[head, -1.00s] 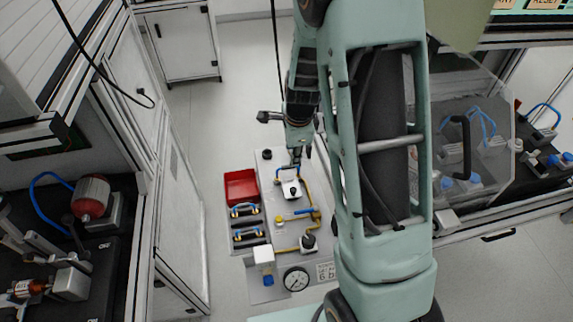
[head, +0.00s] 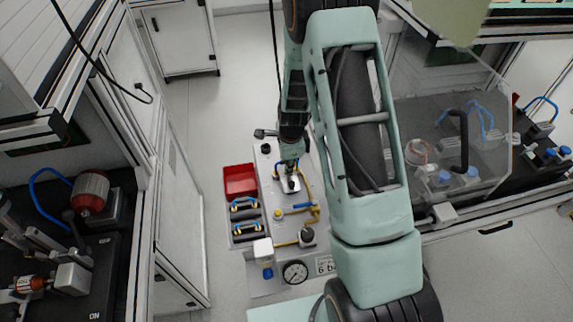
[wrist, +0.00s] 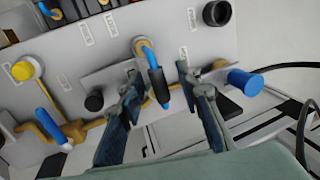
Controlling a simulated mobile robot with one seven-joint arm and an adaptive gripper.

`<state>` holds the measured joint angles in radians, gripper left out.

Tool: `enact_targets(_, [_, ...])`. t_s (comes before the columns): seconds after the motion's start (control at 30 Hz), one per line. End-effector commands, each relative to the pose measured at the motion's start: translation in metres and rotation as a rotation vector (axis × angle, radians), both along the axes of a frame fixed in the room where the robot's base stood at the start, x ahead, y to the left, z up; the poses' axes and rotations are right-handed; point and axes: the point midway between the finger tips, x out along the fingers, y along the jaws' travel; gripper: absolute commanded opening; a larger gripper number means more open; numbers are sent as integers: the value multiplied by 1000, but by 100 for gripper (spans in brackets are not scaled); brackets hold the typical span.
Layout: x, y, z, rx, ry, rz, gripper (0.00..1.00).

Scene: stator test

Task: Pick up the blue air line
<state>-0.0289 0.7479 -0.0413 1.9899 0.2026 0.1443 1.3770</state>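The blue air line (wrist: 147,52) is a short curved blue tube with a black sleeve. In the wrist view it rises from a brass port on the grey panel (wrist: 200,32). My gripper (wrist: 158,72) is open, with one finger on each side of the black sleeve; gaps show on both sides. In the head view my gripper (head: 290,180) is low over the middle of the panel (head: 268,180), and the air line is hard to make out there.
A yellow pipe with a blue-handled valve (wrist: 50,125) lies left of my gripper. A blue knob (wrist: 246,82) is close to the right finger. A red bin (head: 240,180) and dark bins with blue arcs (head: 246,228) stand left of the panel. A pressure gauge (head: 295,272) is at the front.

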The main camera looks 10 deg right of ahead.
Motion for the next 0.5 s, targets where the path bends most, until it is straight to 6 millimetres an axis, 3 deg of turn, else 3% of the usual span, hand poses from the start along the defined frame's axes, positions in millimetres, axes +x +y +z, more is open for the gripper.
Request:
enact_targets(0.23, [0, 0, -1, 0, 0, 0, 32])
enact_targets(0.5, [0, 0, -1, 0, 0, 1, 2])
